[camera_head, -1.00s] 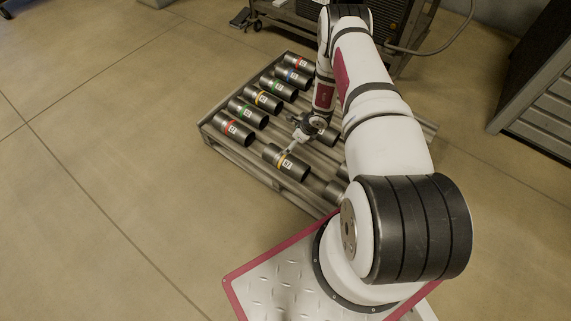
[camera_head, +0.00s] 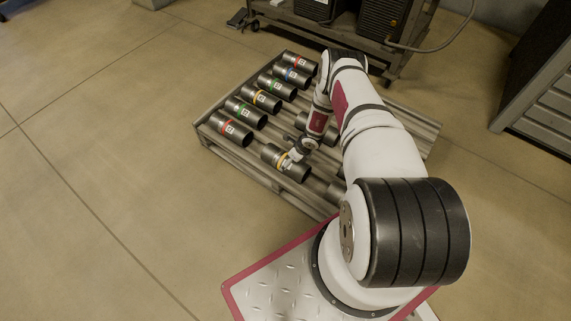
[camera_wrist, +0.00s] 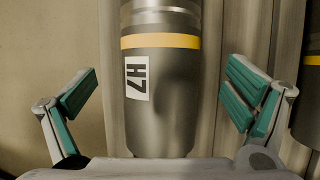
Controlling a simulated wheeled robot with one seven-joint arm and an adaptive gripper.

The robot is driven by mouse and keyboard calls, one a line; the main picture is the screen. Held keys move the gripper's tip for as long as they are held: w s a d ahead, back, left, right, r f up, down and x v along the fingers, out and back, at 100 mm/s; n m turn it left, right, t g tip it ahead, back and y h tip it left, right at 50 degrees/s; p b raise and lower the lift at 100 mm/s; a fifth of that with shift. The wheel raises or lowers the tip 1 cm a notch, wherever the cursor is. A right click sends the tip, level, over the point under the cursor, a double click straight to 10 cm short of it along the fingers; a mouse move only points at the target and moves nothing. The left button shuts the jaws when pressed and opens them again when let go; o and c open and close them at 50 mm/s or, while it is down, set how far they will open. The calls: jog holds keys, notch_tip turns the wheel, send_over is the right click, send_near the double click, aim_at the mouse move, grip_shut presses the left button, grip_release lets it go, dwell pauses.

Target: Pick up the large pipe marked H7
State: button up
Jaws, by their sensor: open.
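The large grey pipe marked H7 (camera_wrist: 176,98) lies between the two fingers of my gripper in the wrist view, with a yellow band and a white H7 label. In the head view the same pipe (camera_head: 272,156) lies on the pallet near its front edge, partly covered by my gripper. My gripper (camera_wrist: 158,106) is open, with one green-padded finger on each side of the pipe and visible gaps to both. In the head view my gripper (camera_head: 292,160) is over the pipe's right part. Contact cannot be told.
The slatted pallet (camera_head: 218,146) holds several other pipes, including a red-banded one (camera_head: 233,131) and a green-banded one (camera_head: 246,113) to the left. More pipes lie partly hidden behind my arm. A wheeled cart stands behind, a grey cabinet (camera_head: 538,105) at right. Floor at left is clear.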

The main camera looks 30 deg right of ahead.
jog(key=shift+b+x, duration=1.95)
jog(key=shift+x, duration=0.65)
jog(key=shift+r, duration=0.1)
jog(key=c, duration=1.8)
jog(key=shift+w+d+r, duration=0.1)
jog(key=shift+w, duration=0.05)
jog(key=shift+c, duration=1.2)
jog(key=shift+r, duration=0.1)
